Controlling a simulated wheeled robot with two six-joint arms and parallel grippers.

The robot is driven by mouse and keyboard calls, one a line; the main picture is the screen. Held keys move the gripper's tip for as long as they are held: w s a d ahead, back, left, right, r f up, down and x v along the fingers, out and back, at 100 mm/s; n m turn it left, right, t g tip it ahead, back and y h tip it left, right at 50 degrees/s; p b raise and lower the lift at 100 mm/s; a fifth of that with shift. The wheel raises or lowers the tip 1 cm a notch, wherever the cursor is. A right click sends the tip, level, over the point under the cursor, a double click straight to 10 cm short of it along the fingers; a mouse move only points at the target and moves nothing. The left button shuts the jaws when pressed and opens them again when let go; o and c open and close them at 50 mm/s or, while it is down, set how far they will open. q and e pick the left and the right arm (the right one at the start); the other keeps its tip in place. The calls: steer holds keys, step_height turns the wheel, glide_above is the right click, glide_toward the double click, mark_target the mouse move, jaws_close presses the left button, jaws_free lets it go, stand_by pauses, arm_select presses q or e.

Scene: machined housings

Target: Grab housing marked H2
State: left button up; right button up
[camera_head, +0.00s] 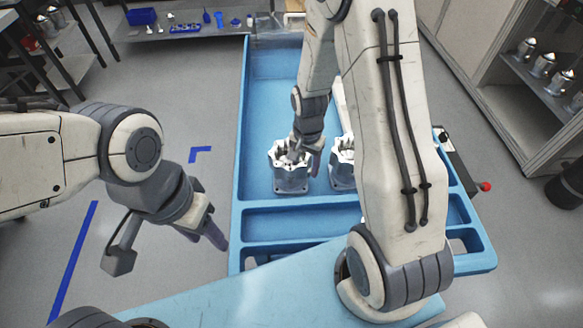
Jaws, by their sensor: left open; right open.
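Two silver machined housings stand upright in the blue tray: a left housing (291,181) and a right housing (341,172). I cannot read a mark on either, so I cannot tell which is H2. My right gripper (304,161) points down at the top of the left housing, with its fingers at the rim; I cannot tell whether they touch it. It is open. The right housing is partly hidden behind my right arm. My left gripper (211,232) is open and empty, left of the tray over the floor.
The blue tray (240,165) has raised walls and smaller front compartments. Its far part is clear. A shelf cabinet (520,90) with metal parts stands at the right. A low shelf (185,32) with blue items is at the back left. The floor left of the tray is free.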

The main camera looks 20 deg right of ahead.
jaws_close()
steer(key=shift+w, duration=0.1)
stand_by(1.3)
